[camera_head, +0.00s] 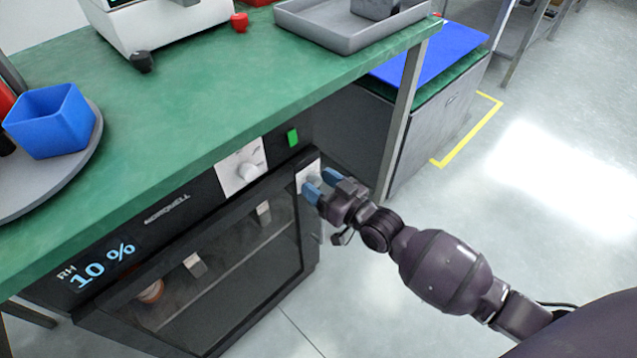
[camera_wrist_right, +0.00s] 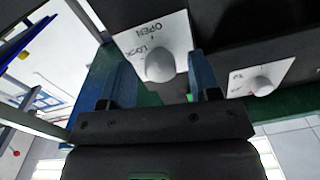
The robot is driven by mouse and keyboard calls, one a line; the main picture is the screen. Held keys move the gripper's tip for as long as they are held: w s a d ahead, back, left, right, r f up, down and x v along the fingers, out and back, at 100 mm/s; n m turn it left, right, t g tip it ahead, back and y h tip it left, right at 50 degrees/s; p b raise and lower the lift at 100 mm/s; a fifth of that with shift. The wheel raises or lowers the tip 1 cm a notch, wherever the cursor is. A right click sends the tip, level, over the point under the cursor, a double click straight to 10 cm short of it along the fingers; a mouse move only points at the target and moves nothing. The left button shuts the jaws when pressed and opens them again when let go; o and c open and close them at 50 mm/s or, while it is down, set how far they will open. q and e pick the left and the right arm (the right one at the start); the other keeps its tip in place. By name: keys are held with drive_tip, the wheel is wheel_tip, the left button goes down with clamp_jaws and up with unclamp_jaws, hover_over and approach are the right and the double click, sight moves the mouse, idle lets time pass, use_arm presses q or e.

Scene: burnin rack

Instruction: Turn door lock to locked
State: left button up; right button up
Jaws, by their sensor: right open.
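The door lock is a round pale knob (camera_wrist_right: 160,66) on a white plate marked OPEN and LOCK in the right wrist view. In the head view the lock plate (camera_head: 307,170) is at the upper right corner of the dark cabinet door (camera_head: 225,265), which looks closed. My right gripper (camera_head: 321,184) is open at the plate, its blue fingers partly hiding the knob. In the right wrist view the open right gripper (camera_wrist_right: 159,74) has one finger on each side of the knob; I cannot tell whether they touch it. The knob's pointer direction is unclear. My left gripper is out of view.
A second knob on a white panel (camera_head: 242,167) and a green switch (camera_head: 292,137) are near the lock. The cabinet display (camera_head: 102,265) reads RH 10 %. The green bench top (camera_head: 190,95) overhangs above. A bench leg (camera_head: 402,115) stands behind my gripper. The floor at right is clear.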

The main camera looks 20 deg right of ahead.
drive_tip(key=shift+w+a, duration=0.1)
drive_tip(key=shift+w, duration=0.05)
drive_tip(key=c, duration=0.9)
